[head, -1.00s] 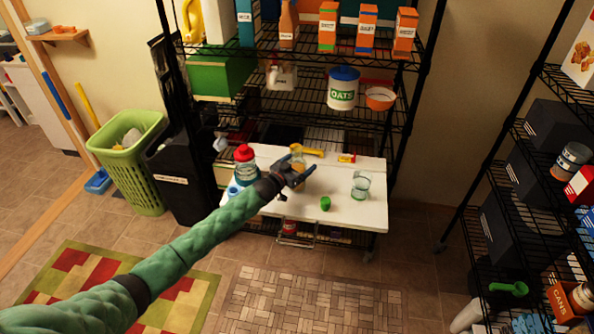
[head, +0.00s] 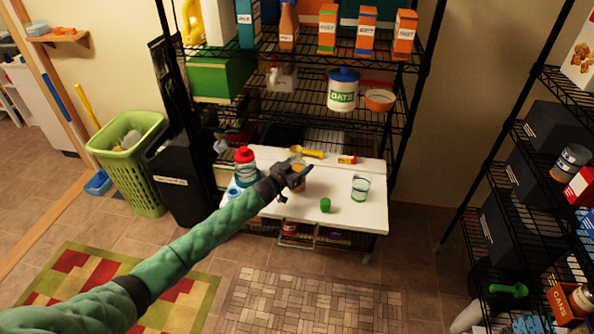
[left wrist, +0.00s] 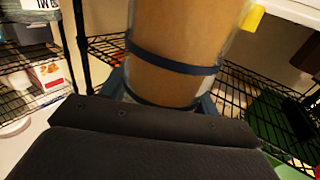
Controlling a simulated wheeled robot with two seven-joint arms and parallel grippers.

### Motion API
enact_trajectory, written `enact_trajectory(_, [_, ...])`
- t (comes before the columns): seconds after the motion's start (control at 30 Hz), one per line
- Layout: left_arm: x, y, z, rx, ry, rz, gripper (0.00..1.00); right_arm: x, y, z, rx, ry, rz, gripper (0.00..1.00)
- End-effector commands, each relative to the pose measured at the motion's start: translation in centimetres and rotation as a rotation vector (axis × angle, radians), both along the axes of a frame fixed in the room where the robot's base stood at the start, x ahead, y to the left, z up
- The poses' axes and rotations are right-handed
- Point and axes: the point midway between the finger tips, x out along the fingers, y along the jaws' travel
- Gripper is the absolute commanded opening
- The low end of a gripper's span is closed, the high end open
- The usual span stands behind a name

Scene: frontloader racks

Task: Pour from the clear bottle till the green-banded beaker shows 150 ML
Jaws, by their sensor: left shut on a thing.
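My left gripper (head: 296,176) is shut on a clear bottle (head: 297,158) with brown contents, over the left middle of the white board. The left wrist view shows the bottle (left wrist: 178,80) close up, brown behind its clear wall, with dark blue bands across it. The gripper hides much of it in the head view. The green-banded beaker (head: 361,187) stands upright on the board to the right of the gripper, apart from it. Its marks and level are too small to read. My right gripper is not in view.
On the white board (head: 345,215) are a small green object (head: 325,205) near the front, a red-capped bottle (head: 245,170) at the left, a yellow-handled item (head: 312,153) and a small red-yellow item (head: 346,159) behind. Wire shelves (head: 300,105) rise behind; another rack (head: 510,190) stands right.

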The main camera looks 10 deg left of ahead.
Motion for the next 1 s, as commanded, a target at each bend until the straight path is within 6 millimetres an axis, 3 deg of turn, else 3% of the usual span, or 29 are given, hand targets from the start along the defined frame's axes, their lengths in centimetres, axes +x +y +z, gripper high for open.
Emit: enact_trajectory(1.0, [0.0,0.0,4.2,-0.001,-0.001,0.000,0.16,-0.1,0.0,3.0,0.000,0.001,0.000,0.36])
